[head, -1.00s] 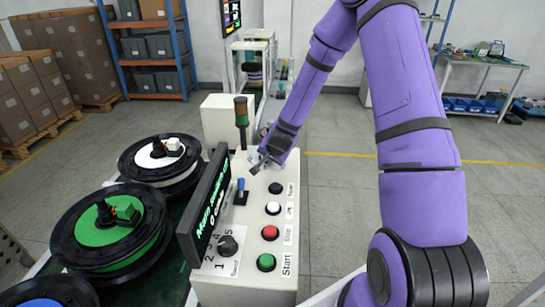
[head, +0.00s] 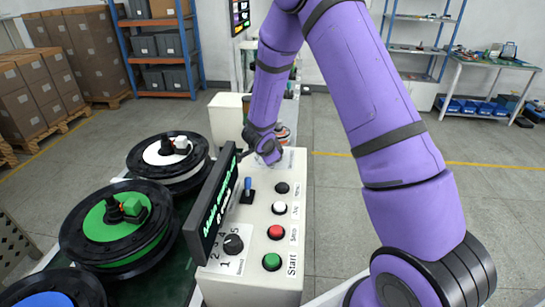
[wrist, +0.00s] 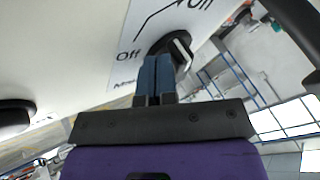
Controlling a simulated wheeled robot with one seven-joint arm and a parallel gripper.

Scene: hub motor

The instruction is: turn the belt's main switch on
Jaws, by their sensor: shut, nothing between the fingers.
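The belt's main switch (wrist: 178,45) shows in the wrist view as a black rotary knob with a pale pointer bar. It sits on a white plate (wrist: 150,30) with "Off" printed at its left and another, partly cut-off label above. My gripper (wrist: 154,60) is shut and empty. Its blue-grey fingertips overlap the knob's lower left edge in the picture; I cannot tell whether they touch it. In the head view my gripper (head: 250,157) is at the far end of the white control box (head: 235,282), beside the screen; the main switch is hidden there.
The box top carries a green Start button (head: 271,262), a red button (head: 275,232), a white button (head: 279,208), a black button (head: 282,188), a blue-tipped lever (head: 248,187) and a numbered dial (head: 233,245). A tilted screen (head: 212,212) and black-rimmed reels (head: 115,222) stand left. Floor at right is clear.

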